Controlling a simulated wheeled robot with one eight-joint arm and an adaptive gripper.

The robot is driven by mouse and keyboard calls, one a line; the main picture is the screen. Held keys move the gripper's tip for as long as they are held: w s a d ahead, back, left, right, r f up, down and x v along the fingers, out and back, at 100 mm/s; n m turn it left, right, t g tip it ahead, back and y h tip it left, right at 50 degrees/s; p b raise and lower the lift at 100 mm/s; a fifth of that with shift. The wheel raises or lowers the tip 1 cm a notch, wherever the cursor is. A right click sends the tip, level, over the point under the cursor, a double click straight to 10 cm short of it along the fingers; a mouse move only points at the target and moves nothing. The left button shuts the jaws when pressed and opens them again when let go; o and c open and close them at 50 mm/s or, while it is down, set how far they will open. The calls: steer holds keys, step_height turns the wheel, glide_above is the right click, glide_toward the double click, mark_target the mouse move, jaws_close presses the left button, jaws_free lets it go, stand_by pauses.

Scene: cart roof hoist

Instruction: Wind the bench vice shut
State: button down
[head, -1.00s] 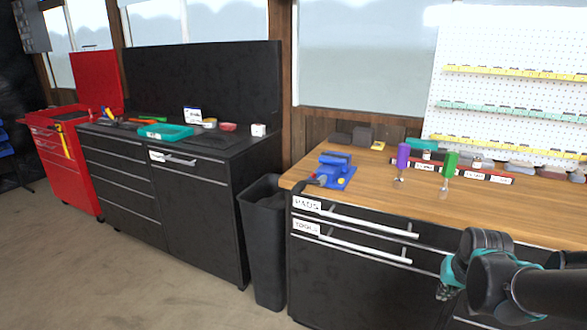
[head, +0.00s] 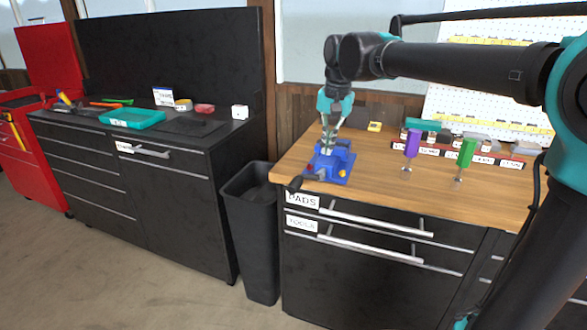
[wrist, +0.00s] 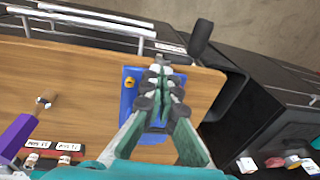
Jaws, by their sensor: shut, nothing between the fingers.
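The blue bench vice (head: 330,163) stands on the left front corner of the wooden workbench. Its black handle knob (head: 295,184) sticks out past the bench's front edge, and it also shows in the wrist view (wrist: 201,37). My gripper (head: 328,150) points down over the vice, its fingers shut and empty. In the wrist view my gripper (wrist: 160,72) covers the middle of the vice, whose blue base (wrist: 130,98) shows around it. The jaws are mostly hidden behind my fingers, so I cannot tell their gap or whether my fingers touch the vice.
A black bin (head: 250,230) stands left of the workbench. Drawer handles (head: 375,219) run along its front. The bench top between the vice and tools is clear.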

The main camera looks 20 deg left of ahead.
step_height(320, 180, up, 6)
steer(key=f, duration=0.1)
glide_above(295, 180)
steer(key=d, duration=0.2)
steer(key=shift+g, duration=0.4)
steer(key=f, duration=0.4)
steer(key=a+f, duration=0.1)
steer(key=f, duration=0.8)
steer(key=shift+a+f, duration=0.15)
steer(key=shift+a, duration=0.2)
steer(key=shift+a+f, duration=0.15)
steer(key=shift+f, duration=0.55)
